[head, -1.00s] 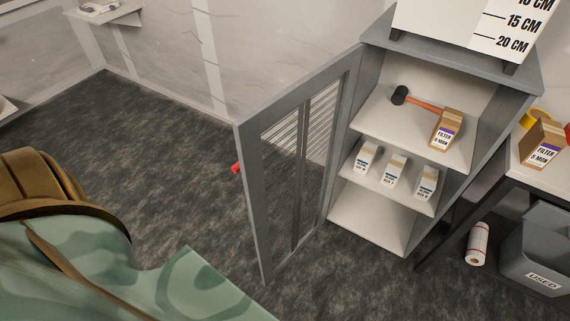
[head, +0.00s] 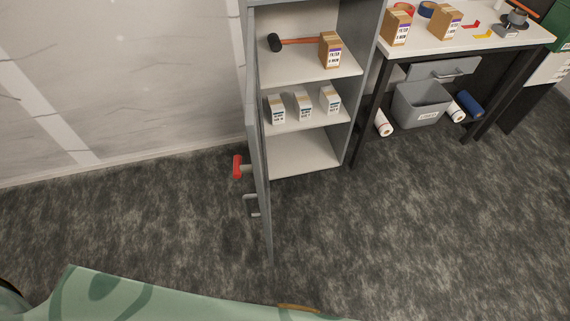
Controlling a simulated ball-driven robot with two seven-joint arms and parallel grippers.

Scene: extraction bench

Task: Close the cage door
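The cage door (head: 255,130) is a grey framed door on the left side of a grey cabinet (head: 369,60). It stands open and shows nearly edge-on, swung out toward me. A red knob (head: 238,167) and a grey handle (head: 251,206) stick out from its outer left face. The cabinet front is open to view, with its shelves showing. Neither of my grippers is in view.
The shelves hold a dark-headed mallet (head: 300,41), a brown filter box (head: 330,50) and several small white boxes (head: 303,104). A workbench (head: 470,38) with a grey bin (head: 420,106) below stands to the right. The floor before the cabinet is clear.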

